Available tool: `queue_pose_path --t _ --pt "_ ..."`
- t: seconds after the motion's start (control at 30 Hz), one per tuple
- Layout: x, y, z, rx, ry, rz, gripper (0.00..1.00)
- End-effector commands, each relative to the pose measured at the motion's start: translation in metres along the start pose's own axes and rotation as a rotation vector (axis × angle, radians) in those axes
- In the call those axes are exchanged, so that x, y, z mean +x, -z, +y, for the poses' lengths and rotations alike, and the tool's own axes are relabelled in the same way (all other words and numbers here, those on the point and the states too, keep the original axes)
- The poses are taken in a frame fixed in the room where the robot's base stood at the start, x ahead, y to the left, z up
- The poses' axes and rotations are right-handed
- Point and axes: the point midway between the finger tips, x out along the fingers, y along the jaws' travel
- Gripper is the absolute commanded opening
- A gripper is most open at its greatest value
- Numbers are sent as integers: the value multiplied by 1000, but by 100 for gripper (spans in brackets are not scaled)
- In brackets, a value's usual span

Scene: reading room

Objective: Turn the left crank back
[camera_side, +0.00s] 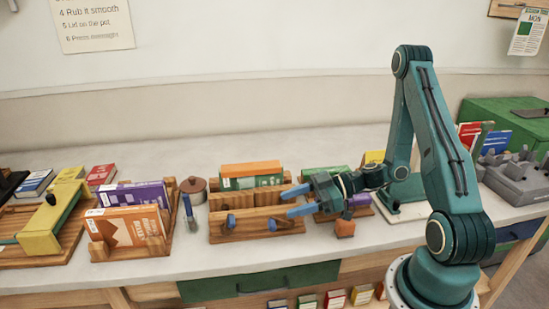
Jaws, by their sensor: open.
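A wooden book press (250,236) stands on the bench in the middle, with an orange-and-green book (250,170) behind its front board. Two small cranks with blue handles are on its front: the left crank (231,221) and the right crank (273,225). My gripper (285,203) reaches in from the right, its two blue fingers apart and pointing left. It is open and empty, above and to the right of the right crank, and clear of the left crank. The cranks' exact angles are too small to tell.
Left of the press stand a brush (190,214), a brown lidded pot (194,188) and a wooden holder with orange and purple books (128,232). A yellow-ended wooden device (40,228) is farther left. An orange-brown block (345,228) sits below my wrist. The bench front is mostly clear.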

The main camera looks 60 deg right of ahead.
Motion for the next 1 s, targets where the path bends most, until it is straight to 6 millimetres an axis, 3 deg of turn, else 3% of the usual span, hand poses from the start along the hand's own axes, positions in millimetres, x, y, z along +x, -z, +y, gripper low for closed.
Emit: queue_pose_path --t 0.03,0.27,0.3,1.0 --pt "0 0 0 0 0 0 47" --pt "-2 8 0 -3 -1 0 2" --pt "-3 11 0 -3 -1 0 0" --pt "-31 121 0 -7 -1 0 0"
